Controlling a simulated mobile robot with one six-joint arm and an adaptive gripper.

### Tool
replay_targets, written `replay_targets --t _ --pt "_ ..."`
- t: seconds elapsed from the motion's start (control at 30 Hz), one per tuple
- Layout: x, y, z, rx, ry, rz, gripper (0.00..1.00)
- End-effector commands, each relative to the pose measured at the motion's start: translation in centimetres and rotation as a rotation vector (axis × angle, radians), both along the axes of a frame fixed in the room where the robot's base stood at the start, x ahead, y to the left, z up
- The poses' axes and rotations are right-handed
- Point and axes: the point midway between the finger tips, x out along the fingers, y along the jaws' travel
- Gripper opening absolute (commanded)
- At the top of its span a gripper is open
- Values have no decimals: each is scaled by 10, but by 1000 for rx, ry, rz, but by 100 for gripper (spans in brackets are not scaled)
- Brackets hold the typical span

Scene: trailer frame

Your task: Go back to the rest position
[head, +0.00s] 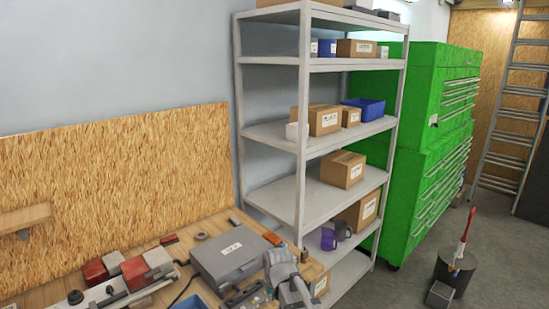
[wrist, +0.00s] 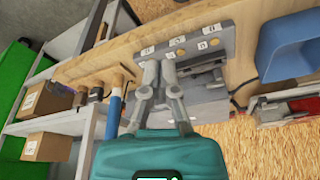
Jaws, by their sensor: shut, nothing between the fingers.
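My gripper (wrist: 158,68) shows in the wrist view, its two grey fingers reaching up from a teal body. The fingers are close together with nothing seen between them. They are in front of the wooden workbench (wrist: 125,58) and a grey labelled holder (wrist: 190,45); whether they touch it cannot be told. In the head view, a grey part of my arm (head: 287,280) is at the bottom, over the right end of the bench. The fingertips are not clear there.
A grey case (head: 228,254) and red-and-grey blocks (head: 133,272) lie on the bench. A blue-handled tool (wrist: 114,108) is left of the fingers in the wrist view. A metal shelf (head: 301,120) with boxes and a green cabinet (head: 420,150) stand behind.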

Motion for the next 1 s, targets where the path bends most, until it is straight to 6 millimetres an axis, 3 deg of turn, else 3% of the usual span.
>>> replay_targets --t 0.03,0.2,0.4,0.5,0.7,1.0 --pt "-14 -23 -3 -7 19 -36 0" --pt "-48 -83 -8 -28 93 -147 0" --pt "-92 -142 -13 -47 173 -270 0" --pt "-109 -161 -14 -53 205 -316 0" --pt "-126 -179 -15 -59 237 -362 0" --pt "-126 -180 -15 -60 242 -366 0"
